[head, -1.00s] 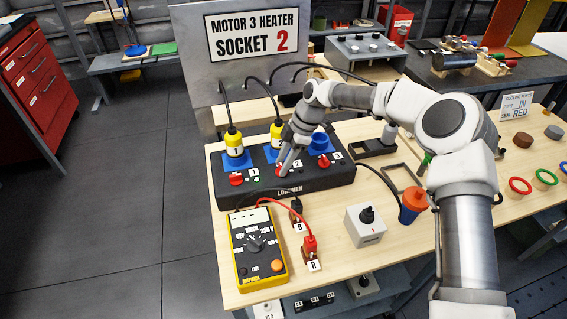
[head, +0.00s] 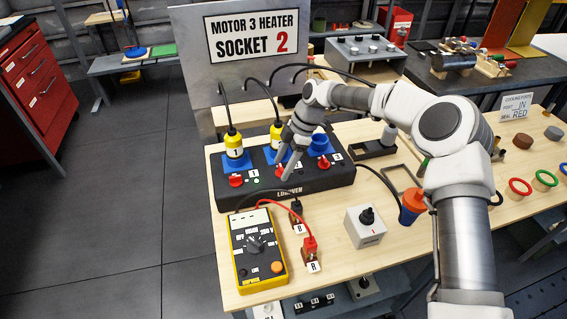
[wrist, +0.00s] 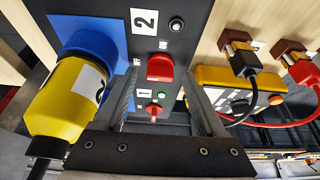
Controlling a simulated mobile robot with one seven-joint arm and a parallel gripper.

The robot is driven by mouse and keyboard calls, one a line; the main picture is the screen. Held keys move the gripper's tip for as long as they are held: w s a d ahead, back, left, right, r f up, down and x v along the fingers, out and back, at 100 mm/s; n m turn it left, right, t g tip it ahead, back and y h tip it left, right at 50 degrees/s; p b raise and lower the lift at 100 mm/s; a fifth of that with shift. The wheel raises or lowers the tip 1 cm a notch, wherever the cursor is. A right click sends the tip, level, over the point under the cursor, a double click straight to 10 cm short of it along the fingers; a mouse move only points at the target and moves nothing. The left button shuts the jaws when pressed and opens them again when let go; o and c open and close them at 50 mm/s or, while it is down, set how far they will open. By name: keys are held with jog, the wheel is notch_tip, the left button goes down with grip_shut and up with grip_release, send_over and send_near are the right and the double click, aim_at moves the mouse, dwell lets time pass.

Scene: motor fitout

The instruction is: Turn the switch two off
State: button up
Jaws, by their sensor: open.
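The black power strip (head: 240,200) on the wooden bench has three red rotary switches, labelled 1, 2 and 3. Switch two (wrist: 160,67) sits beside the label 2 (wrist: 143,22) in the wrist view; in the head view my gripper partly covers it. Its small lamp (wrist: 176,25) looks unlit. Switch one (wrist: 153,109) has a green lamp (wrist: 161,96). My gripper (head: 287,171) is open over the strip, its fingers on either side of switch two in the wrist view. Contact with the knob cannot be told.
Yellow plug 2 (wrist: 55,105) stands in its blue socket close beside my gripper. Plug 1 (head: 233,145) is in the left socket; blue socket 3 (head: 320,142) has no yellow plug. A yellow multimeter (head: 257,255) and grey switch box (head: 365,226) lie in front. A sign (head: 250,34) stands behind.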

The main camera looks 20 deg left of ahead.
jog(key=v, duration=1.7)
jog(key=shift+w+r, duration=0.15)
